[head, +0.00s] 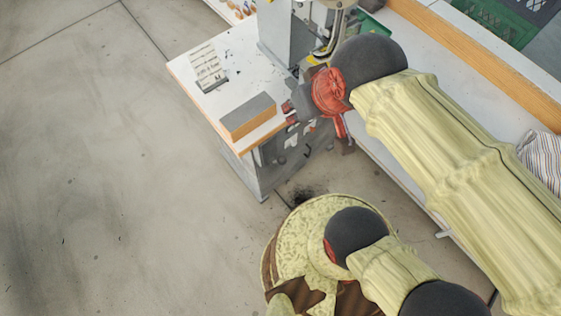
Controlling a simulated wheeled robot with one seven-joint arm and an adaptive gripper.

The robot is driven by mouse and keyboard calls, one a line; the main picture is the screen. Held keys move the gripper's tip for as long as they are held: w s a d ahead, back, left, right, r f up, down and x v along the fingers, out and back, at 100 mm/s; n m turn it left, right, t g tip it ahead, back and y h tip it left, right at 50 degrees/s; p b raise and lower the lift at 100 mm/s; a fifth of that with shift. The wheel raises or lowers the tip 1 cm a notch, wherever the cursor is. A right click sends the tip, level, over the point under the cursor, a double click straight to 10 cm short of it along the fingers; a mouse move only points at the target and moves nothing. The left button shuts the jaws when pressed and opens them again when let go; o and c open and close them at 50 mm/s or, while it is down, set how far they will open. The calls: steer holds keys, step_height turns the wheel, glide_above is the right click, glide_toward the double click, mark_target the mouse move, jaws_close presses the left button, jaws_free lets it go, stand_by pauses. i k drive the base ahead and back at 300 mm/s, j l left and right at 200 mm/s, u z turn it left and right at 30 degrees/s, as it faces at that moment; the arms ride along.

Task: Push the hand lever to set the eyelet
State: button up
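The eyelet press (275,28) is a grey upright machine on the white worktable at the top of the head view. A curved metal part (338,28) shows on its right side; I cannot tell whether it is the hand lever. My arm reaches in from the lower right and covers part of the press. My gripper (291,110) appears as small dark and red parts beyond the red wrist, over the table's front edge and below the press in the picture. Its fingers are too small and covered to tell open from shut. No eyelet can be made out.
A grey-topped block (248,116) lies near the front corner of the worktable (228,100). A small printed card stand (208,70) is at its left. A green crate (497,20) and striped cloth (541,158) are at the right. The floor at left is clear.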

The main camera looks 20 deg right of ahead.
mark_target(282, 160)
steer(key=k+j+z, duration=0.1)
steer(key=j, duration=0.95)
steer(key=k+j+z, duration=0.15)
steer(key=j, duration=0.35)
